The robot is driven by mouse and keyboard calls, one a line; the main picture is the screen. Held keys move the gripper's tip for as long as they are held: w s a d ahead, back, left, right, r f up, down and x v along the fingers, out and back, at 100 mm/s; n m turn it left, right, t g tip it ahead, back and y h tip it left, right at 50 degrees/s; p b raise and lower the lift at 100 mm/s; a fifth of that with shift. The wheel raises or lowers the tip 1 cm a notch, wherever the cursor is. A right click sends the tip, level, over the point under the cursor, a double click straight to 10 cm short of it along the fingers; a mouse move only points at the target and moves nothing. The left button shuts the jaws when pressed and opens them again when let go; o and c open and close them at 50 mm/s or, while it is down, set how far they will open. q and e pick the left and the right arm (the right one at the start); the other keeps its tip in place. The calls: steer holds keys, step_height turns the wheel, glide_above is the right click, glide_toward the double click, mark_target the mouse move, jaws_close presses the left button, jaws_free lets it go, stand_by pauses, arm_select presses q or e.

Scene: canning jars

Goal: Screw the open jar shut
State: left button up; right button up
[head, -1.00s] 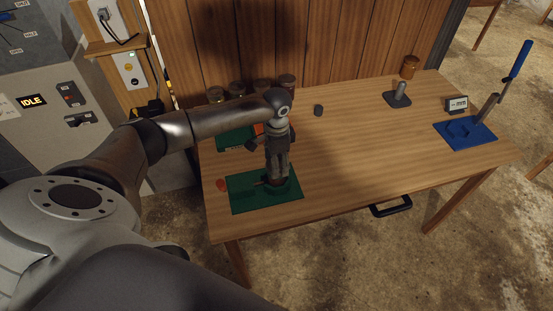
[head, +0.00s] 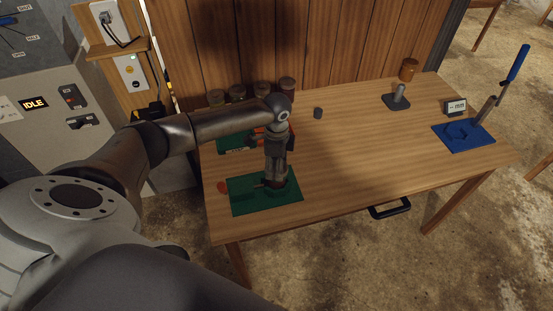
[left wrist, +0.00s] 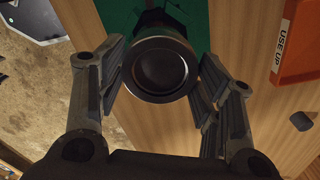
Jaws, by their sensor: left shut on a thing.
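My left gripper (head: 275,180) points straight down over the green mat (head: 240,206) at the front left of the table. In the left wrist view its fingers (left wrist: 160,82) sit on either side of a dark round lid (left wrist: 160,66), and the gripper is shut on it. The lid has a raised ring and is seen from above. The jar under it is largely hidden by the lid and gripper, so I cannot tell how the lid sits on its rim. My right gripper is in neither view.
Several lidded jars (head: 287,84) stand along the back left. An orange "USE UP" tray (left wrist: 298,45) lies behind the mat. A small red piece (head: 222,187) is at the left. The table's middle is clear.

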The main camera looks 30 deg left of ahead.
arm_select(q)
steer(key=shift+r+m, duration=0.1)
steer(key=shift+m, duration=1)
steer(key=shift+m+p, duration=0.3)
steer(key=shift+m, duration=0.7)
steer(key=shift+w+m, duration=0.1)
steer(key=shift+m, duration=2.2)
steer(key=m, duration=0.4)
steer(key=shift+m, duration=0.3)
